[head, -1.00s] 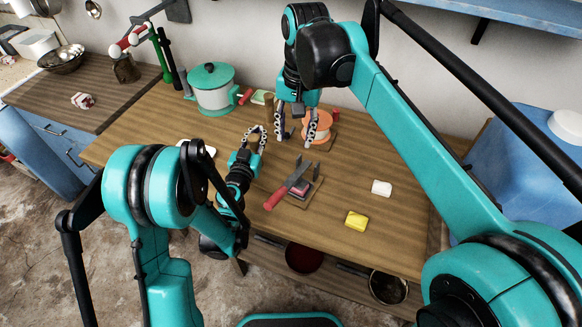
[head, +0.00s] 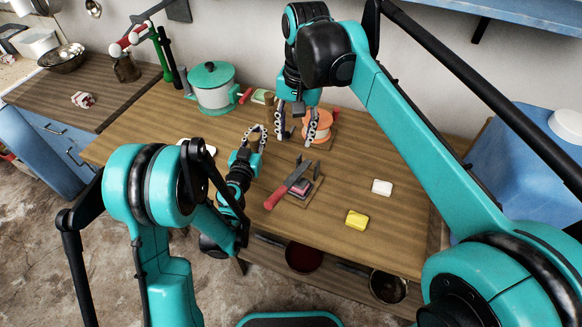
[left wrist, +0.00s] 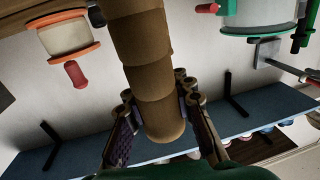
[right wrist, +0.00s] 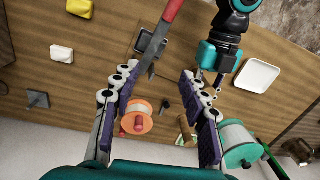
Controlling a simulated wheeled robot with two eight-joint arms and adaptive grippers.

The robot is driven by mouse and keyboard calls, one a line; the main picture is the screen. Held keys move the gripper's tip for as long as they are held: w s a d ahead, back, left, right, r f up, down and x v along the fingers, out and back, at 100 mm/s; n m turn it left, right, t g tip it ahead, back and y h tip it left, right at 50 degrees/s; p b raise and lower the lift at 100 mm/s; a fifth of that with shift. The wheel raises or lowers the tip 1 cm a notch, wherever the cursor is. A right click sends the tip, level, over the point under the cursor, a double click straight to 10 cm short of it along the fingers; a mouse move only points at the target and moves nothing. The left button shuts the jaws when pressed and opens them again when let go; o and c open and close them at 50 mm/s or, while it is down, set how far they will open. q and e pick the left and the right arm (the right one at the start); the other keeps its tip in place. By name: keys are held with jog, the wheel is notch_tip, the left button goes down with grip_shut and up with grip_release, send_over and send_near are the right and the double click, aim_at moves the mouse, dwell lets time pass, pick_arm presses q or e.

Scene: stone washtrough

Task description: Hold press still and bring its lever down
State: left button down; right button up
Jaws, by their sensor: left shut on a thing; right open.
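The lever is tilted. In the right wrist view the red handle (right wrist: 172,10) is at the top edge. My left gripper (head: 255,132) is left of the press, apart from it, shut on a brown stepped round thing (left wrist: 150,70). My right gripper (head: 296,140) is open and empty, behind the press; its fingers (right wrist: 160,75) point towards the press in the right wrist view.
A teal-lidded pot (head: 212,92) is at the back left. A white block (head: 381,187) and a yellow block (head: 357,220) lie right of the press. A white dish (right wrist: 257,75) is near my left gripper.

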aim_at(276, 194)
jog(key=shift+s+a, duration=0.2)
jog(key=shift+s, duration=0.05)
jog(key=c, duration=0.7)
jog(key=s+a, duration=0.1)
jog(key=s, duration=0.1)
jog(key=s+a+f+m, duration=0.1)
jog(key=s, duration=0.1)
jog(key=s+a+m, duration=0.1)
jog(key=s+a, duration=0.1)
jog(key=shift+s+f+h, duration=0.25)
jog(key=shift+f+h, duration=0.1)
jog(key=shift+h, duration=0.05)
grip_shut()
jog(key=shift+m, duration=0.3)
jog(key=shift+s+a+f, duration=0.1)
jog(key=shift+s+f, duration=0.1)
jog(key=shift+f, duration=2.05)
jog(key=shift+s+f, duration=0.15)
jog(key=shift+f, duration=2.2)
jog(key=shift+a+f, duration=0.1)
jog(key=shift+f, duration=1.6)
jog(key=shift+r, duration=0.1)
